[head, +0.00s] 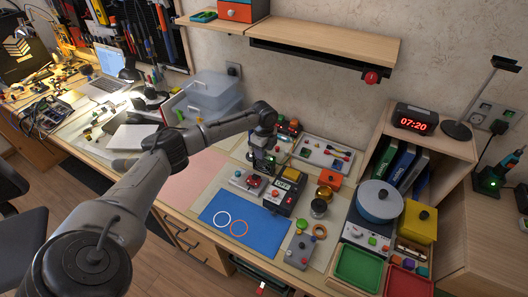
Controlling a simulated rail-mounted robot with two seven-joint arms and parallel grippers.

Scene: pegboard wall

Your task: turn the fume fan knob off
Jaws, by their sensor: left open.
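A red round knob (371,77) sits at the right end of a dark bar (310,60) under the wooden wall shelf. It looks like the fume fan knob, but no label is readable and I cannot tell its setting. My left arm reaches in from the lower left across the desk. My left gripper (264,165) points down over the small devices at the middle of the desk, open, with nothing visible between its fingers. It is well below and left of the red knob, apart from it. My right gripper is not in view.
Below the gripper lie a black device with a yellow display (288,182) and a blue mat (240,217). On the right are a blue-grey pot (379,202), a green tray (358,268) and a cabinet with a red clock (413,121). The wall between shelf and desk is clear.

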